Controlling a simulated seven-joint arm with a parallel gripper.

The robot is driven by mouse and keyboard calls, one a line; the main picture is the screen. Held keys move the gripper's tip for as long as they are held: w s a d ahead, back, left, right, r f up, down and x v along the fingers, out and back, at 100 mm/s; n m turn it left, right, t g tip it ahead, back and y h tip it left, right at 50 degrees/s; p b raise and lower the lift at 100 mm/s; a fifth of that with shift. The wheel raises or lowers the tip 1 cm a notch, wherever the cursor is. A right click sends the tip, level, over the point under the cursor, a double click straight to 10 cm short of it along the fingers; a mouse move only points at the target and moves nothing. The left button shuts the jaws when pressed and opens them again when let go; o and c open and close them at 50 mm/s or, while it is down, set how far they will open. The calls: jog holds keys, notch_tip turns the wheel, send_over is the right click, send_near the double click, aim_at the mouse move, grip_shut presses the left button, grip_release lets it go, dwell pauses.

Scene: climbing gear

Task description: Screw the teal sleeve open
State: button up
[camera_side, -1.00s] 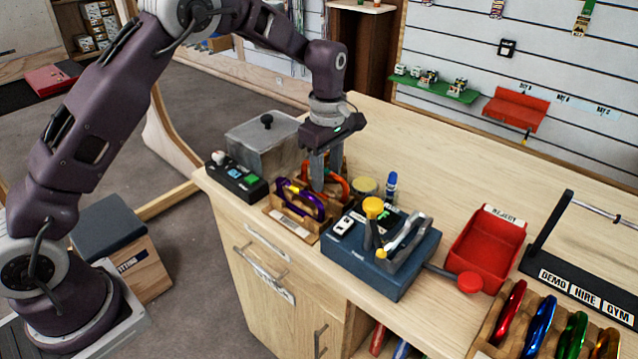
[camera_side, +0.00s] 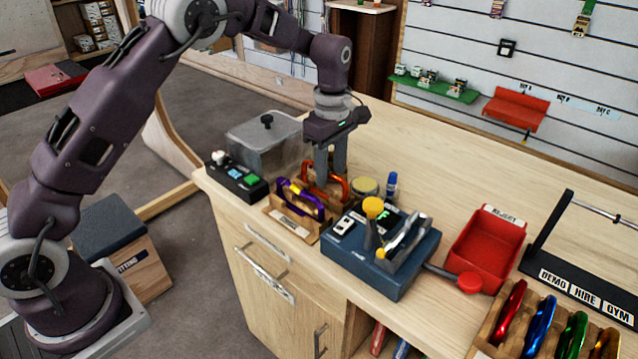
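My gripper (camera_side: 331,172) points straight down at the wooden tray (camera_side: 284,222) near the bench's left end. Its two grey fingers show a gap between them, and their tips are down at the orange carabiner (camera_side: 308,192). The carabiner is partly hidden by the fingers. I cannot tell whether they are closed on any part of it. A purple carabiner (camera_side: 300,198) stands in front of it in the same tray. I cannot make out a teal sleeve; it is too small or hidden here.
A dark box with a green button (camera_side: 252,180) and a clear lidded bin (camera_side: 262,138) stand left. A blue fixture (camera_side: 385,270) with a yellow knob (camera_side: 373,207), a round tin (camera_side: 364,186) and a blue bottle (camera_side: 391,184) stand right. Further right is a red reject tray (camera_side: 486,245).

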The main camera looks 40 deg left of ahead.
jog(key=shift+r, duration=1.05)
jog(key=shift+s, duration=0.75)
jog(key=shift+f, duration=0.15)
jog(key=shift+f, duration=1.3)
jog(key=shift+w, duration=0.8)
jog(key=shift+r, duration=0.1)
